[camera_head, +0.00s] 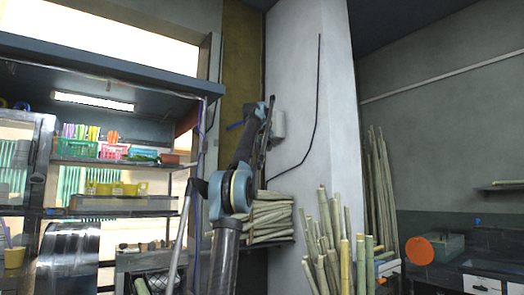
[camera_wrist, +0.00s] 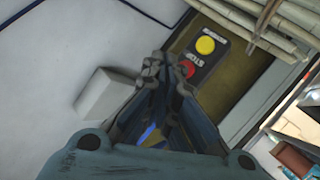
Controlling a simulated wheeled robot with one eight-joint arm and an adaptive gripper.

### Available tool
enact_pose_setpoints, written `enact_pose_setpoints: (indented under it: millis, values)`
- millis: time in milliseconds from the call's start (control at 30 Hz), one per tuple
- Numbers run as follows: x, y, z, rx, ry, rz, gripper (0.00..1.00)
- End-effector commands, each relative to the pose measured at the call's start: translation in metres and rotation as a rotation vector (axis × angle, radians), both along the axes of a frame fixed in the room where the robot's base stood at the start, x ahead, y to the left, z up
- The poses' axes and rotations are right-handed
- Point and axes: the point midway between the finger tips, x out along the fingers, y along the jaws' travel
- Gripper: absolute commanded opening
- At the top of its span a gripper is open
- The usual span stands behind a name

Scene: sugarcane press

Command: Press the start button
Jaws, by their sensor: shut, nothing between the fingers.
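In the wrist view a dark control box carries a round yellow button (camera_wrist: 205,45) and a red button (camera_wrist: 188,69). White lettering sits by the red button, upside down and hard to read. No label naming the start button is legible. My gripper (camera_wrist: 167,62) is shut and empty, its fingertips just beside the red button in the picture. The finger tips partly cover the red button's edge; whether they touch it I cannot tell. In the head view my gripper (camera_head: 270,102) is raised in front of the wall by the white column; the buttons are not visible there.
A pale box (camera_wrist: 107,95) is fixed to the wall beside my fingers. Stacked cane (camera_head: 268,217) lies on a shelf below the arm, and upright cane (camera_head: 335,250) stands to its right. A shelf with baskets (camera_head: 75,148) is at left.

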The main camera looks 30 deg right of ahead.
Motion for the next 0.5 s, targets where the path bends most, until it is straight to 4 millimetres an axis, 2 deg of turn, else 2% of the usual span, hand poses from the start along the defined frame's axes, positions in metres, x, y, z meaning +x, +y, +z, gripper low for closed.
enact_pose_setpoints:
  millis: [500]
  values:
    - [0.0056, -0.0004, 0.0012, 0.0, 0.0, 0.0, 0.0]
